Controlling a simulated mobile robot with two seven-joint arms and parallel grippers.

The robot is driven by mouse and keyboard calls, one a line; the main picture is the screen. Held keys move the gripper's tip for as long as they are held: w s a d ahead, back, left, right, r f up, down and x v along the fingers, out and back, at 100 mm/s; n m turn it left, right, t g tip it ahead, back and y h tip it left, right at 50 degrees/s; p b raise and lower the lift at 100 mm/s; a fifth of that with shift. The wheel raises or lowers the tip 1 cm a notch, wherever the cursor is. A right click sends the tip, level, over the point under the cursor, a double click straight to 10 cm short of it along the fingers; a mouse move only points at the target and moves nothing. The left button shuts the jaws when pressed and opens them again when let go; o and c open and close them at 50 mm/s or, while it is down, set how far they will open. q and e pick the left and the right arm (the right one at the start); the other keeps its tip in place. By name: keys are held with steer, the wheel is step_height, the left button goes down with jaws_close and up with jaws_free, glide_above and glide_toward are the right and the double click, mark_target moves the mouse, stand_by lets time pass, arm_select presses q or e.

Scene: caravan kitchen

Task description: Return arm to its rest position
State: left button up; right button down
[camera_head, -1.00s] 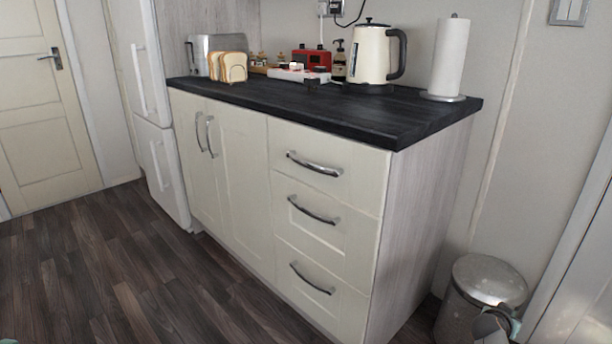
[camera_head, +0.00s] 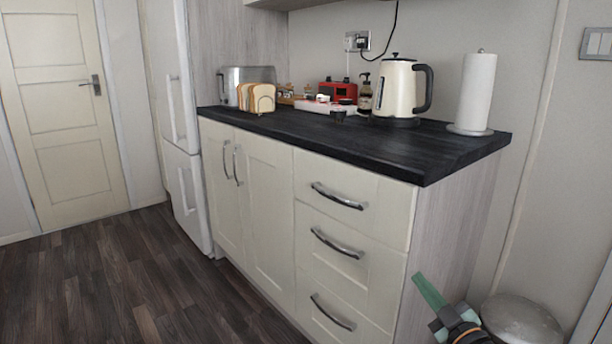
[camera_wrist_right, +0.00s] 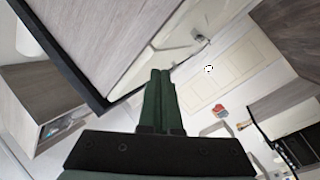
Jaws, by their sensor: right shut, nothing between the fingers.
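My right gripper (camera_head: 420,280) is at the lower right of the head view, its green fingers pointing up and to the left. It is in front of the drawer unit's right edge, beside the side panel. In the right wrist view, its two green fingers (camera_wrist_right: 160,73) lie together with nothing between them. My left gripper is not in view.
The drawer unit (camera_head: 352,215) carries a dark worktop (camera_head: 440,150) close to my right gripper. A metal bin (camera_head: 522,320) stands right of it. The kettle (camera_head: 396,92), paper towel roll (camera_head: 476,92) and toaster (camera_head: 245,77) stand on the worktop. Floor at left is clear.

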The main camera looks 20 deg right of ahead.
steer(key=s+a+r+n+y, duration=0.25)
steer(key=s+a+y, duration=0.2)
steer(key=a, duration=0.45)
steer(key=s+a+r+n+y, duration=0.1)
steer(key=s+a+n+y, duration=0.35)
steer(key=a, duration=0.55)
steer(key=s+a+r+n+g+y, duration=0.4)
steer(key=s+a+r+y, duration=0.6)
steer(key=s, duration=0.4)
steer(key=w+d+r+m+t+h+p, duration=0.2)
steer(key=w+m+t+h+p, duration=0.45)
steer(key=m+h+p, duration=0.3)
arm_select(q)
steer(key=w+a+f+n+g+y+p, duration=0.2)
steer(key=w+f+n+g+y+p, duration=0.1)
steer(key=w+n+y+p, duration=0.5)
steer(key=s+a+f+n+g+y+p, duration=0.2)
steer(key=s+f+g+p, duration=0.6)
steer(key=p, duration=1)
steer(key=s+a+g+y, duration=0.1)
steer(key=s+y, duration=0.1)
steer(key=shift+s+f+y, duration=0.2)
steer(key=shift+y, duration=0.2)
arm_select(e)
steer(key=s+d+f+m+g+h, duration=0.4)
steer(key=s+f+m+g+h, duration=0.2)
steer(key=f+g, duration=0.5)
steer(key=shift+s+g+h, duration=0.35)
steer(key=shift+s+g, duration=0.05)
steer(key=shift+g, duration=0.25)
